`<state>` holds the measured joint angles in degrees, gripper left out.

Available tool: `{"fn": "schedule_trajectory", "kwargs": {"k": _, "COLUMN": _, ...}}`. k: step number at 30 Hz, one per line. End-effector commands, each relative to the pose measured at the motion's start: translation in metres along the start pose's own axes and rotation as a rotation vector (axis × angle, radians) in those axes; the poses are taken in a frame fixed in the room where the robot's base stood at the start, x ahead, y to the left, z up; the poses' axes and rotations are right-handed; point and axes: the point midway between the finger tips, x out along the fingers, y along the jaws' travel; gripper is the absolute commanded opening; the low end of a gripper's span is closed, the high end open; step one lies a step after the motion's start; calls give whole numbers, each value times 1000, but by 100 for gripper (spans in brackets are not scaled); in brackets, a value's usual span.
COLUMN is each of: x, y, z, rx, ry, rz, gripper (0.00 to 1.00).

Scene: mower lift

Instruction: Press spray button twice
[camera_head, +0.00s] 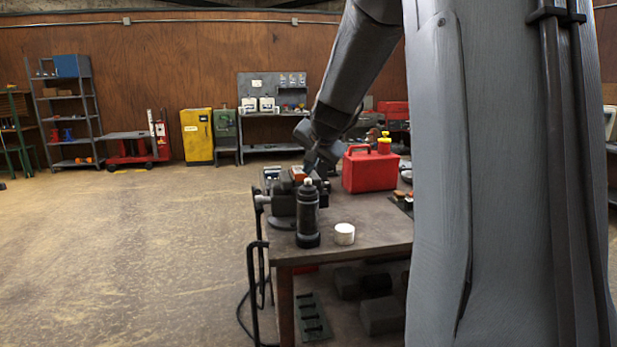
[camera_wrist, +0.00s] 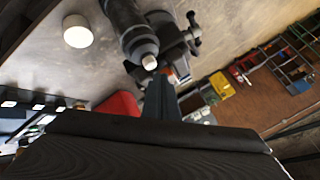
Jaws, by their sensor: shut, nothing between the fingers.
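The black spray can (camera_head: 307,217) stands upright near the front left of the workbench. Its white spray button (camera_head: 308,181) is on top. In the wrist view the can (camera_wrist: 124,17) shows at top centre, with the white button (camera_wrist: 149,62) just up and left of the fingertips. My gripper (camera_wrist: 162,80) is shut and empty, its fingers together. In the head view my gripper (camera_head: 310,168) is near the button height, seemingly behind it. A small gap shows between fingertips and button in the wrist view; contact cannot be told from the head view.
A dark vise (camera_head: 282,204) sits just left of the can. A white round container (camera_head: 344,234) stands to its right. A red fuel can (camera_head: 367,172) stands farther back on the workbench (camera_head: 375,240). Open floor lies to the left.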

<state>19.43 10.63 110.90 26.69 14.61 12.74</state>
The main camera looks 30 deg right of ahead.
Motion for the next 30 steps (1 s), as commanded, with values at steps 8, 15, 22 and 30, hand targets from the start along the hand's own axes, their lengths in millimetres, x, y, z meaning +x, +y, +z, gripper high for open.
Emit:
{"fn": "schedule_trajectory", "kwargs": {"k": 8, "x": -21, "y": -14, "z": -14, "rx": -1, "ry": 1, "rz": -1, "gripper": 0}}
{"fn": "schedule_trajectory", "kwargs": {"k": 15, "x": -34, "y": -24, "z": -24, "rx": -1, "ry": 1, "rz": -1, "gripper": 0}}
{"fn": "schedule_trajectory", "kwargs": {"k": 22, "x": -34, "y": -25, "z": -25, "rx": -1, "ry": 1, "rz": -1, "gripper": 0}}
{"fn": "schedule_trajectory", "kwargs": {"k": 30, "x": -34, "y": -25, "z": -25, "rx": -1, "ry": 2, "rz": -1, "gripper": 0}}
